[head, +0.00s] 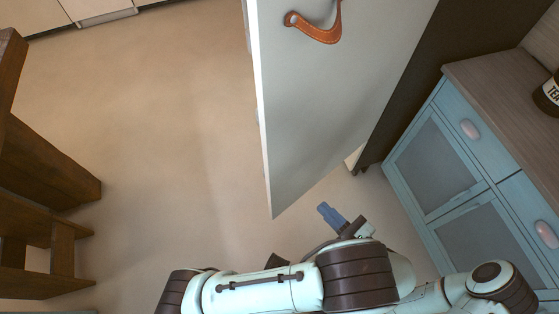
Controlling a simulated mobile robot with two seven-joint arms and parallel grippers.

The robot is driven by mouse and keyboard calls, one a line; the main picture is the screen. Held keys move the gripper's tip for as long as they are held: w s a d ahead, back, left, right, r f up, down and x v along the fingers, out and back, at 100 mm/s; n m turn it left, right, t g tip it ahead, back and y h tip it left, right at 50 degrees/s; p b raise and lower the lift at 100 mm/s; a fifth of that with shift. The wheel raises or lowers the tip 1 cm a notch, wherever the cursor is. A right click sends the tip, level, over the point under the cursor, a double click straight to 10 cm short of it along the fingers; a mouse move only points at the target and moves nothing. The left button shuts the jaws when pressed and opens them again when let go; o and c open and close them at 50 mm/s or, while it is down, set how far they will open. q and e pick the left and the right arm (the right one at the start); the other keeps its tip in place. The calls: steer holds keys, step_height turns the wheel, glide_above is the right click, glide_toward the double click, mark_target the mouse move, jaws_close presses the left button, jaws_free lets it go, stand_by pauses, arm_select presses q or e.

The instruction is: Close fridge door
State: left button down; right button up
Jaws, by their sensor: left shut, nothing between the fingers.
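The fridge door (320,110) is a pale grey panel in the upper middle of the head view. It appears to stand open, with its white edge facing left over bare floor. A brown leather pull (318,32) is fixed near its top left. My left gripper (329,214) is just below the door's lower edge in the picture, with blue fingertips. It is shut with nothing in it. I cannot tell whether it touches the door. The fridge interior is hidden behind the door. My right gripper is not in view.
A blue cabinet (462,140) with pink handles and a wood top stands at right, with a dark jar (549,95) on it. Dark wooden furniture (45,175) stands at left. The tan floor (170,130) between is clear. White drawers (95,8) show at top left.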

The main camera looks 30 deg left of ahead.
mark_target(282, 165)
arm_select(q)
steer(key=x, duration=1.3)
steer(key=shift+w+a+r, duration=0.2)
steer(key=shift+a+r, duration=0.05)
steer(key=shift+a, duration=0.1)
steer(key=shift+a, duration=0.1)
